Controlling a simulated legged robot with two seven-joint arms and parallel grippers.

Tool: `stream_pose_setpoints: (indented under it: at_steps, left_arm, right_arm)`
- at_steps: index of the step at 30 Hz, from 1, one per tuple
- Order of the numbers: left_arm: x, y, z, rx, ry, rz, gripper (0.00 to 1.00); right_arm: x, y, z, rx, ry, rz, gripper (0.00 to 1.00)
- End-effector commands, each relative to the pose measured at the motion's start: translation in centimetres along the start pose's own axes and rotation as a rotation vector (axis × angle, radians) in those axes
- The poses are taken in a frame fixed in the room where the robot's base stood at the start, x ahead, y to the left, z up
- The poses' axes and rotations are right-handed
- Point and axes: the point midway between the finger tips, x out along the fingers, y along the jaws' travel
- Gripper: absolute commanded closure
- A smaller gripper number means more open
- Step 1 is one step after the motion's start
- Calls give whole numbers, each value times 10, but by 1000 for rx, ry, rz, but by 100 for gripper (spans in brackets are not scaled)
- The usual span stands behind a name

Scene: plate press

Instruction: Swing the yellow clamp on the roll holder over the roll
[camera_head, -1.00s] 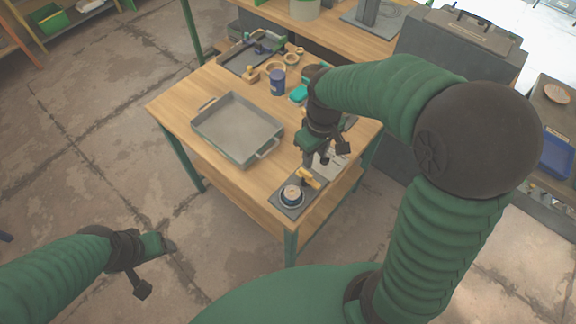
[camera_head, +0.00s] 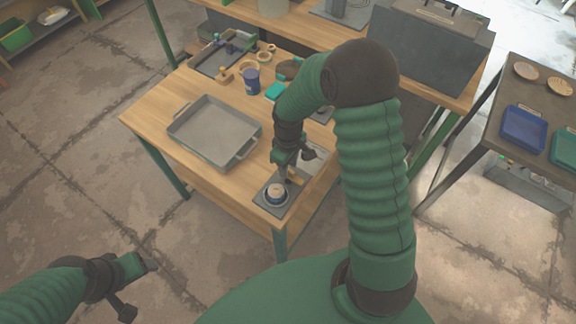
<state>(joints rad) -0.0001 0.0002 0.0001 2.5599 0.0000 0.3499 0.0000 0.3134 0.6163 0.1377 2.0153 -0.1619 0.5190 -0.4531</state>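The roll holder (camera_head: 262,203) is a dark square plate at the near corner of the wooden table. The roll (camera_head: 277,191) sits upright on it, small and round with a pale rim. The yellow clamp (camera_head: 296,177) shows just behind the roll, partly hidden by my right gripper. It does not lie over the roll. My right gripper (camera_head: 285,179) points down at the clamp, touching it or very close. Its fingers are too small and dark to tell open from shut. My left gripper (camera_head: 150,262) hangs over the floor at lower left, away from the table.
A grey tray (camera_head: 176,131) lies on the table left of my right arm. A blue can (camera_head: 252,81), a teal item (camera_head: 276,91) and a dark rack (camera_head: 196,62) stand further back. A second table with a blue tray (camera_head: 524,130) is at right.

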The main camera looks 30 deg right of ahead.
Motion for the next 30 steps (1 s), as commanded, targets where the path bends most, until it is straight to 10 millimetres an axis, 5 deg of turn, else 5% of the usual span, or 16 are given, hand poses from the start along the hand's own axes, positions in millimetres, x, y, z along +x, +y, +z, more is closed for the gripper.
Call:
stream_pose_setpoints:
  at_steps: [8, 16, 30]
  left_arm:
    - [0, 0, 0, 0, 0, 0, 32]
    - [0, 0, 0, 0, 0, 0, 32]
    - [-1, 0, 0, 0, 0, 0, 32]
  right_arm:
    - [3, 0, 0, 0, 0, 0, 65]
    - [3, 0, 0, 0, 0, 0, 100]
    - [3, 0, 0, 22, -1, 0, 100]
